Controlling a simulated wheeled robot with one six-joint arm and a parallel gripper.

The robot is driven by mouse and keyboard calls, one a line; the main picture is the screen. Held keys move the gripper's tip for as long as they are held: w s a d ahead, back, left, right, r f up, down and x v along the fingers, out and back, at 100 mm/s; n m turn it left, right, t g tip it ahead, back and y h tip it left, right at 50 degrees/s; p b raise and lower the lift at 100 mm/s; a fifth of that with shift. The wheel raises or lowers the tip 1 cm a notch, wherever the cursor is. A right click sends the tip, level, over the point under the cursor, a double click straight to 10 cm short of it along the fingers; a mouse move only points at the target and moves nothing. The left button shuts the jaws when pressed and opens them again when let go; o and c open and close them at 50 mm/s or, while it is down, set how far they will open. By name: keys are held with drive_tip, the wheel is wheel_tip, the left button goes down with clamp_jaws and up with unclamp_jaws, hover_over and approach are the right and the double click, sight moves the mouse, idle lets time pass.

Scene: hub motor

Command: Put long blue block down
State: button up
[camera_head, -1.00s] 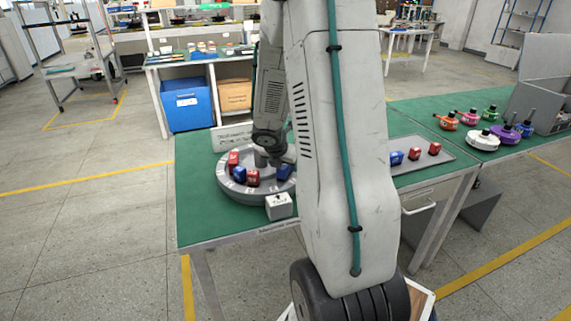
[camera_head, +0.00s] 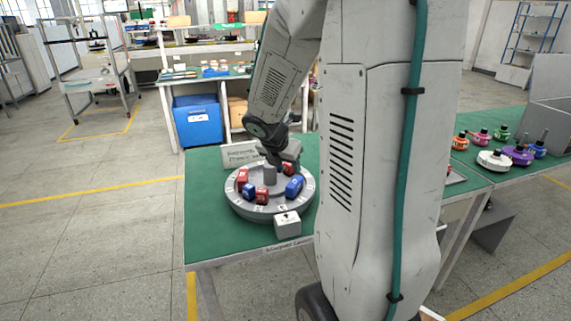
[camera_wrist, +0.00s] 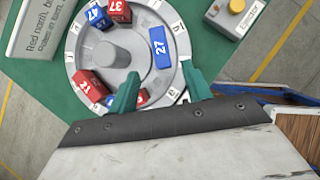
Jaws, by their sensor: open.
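The long blue block (camera_wrist: 160,47), marked 27, lies on the right part of the round grey turntable (camera_wrist: 181,60) in the wrist view. In the head view the blue block (camera_head: 294,186) rests at the turntable's right side. My gripper (camera_wrist: 161,90) is open; its green fingers are apart, and the blue block lies beyond their tips, not between them. In the head view my gripper (camera_head: 283,156) is over the turntable's far side, its fingers mostly hidden. A red and blue shape (camera_wrist: 143,97) shows partly between the fingers; I cannot tell its height relative to them.
Red block 37 (camera_wrist: 118,11), blue block 47 (camera_wrist: 96,16) and a red block (camera_wrist: 88,85) sit around the turntable's central post (camera_wrist: 104,48). A box with a yellow button (camera_wrist: 235,12) and a sign (camera_wrist: 38,30) stand beside it. Coloured parts (camera_head: 493,160) stand right.

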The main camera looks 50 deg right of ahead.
drive_tip(key=s+a+r+m+y, duration=0.2)
drive_tip(key=s+a+m, duration=0.4)
drive_tip(key=a, duration=0.3)
drive_tip(key=s+a+r+m+y, duration=0.2)
drive_tip(key=s+a+r+m, duration=0.3)
drive_tip(key=a, duration=0.5)
drive_tip(key=s+a+r+m+y, duration=0.2)
drive_tip(key=s+a+r+m, duration=0.1)
drive_tip(key=s+a+m, duration=0.4)
drive_tip(key=a+m, duration=0.2)
drive_tip(key=shift+a+r+m, duration=0.25)
drive_tip(key=shift+a+m, duration=0.05)
drive_tip(key=shift+a, duration=0.1)
drive_tip(key=shift+s+d, duration=0.1)
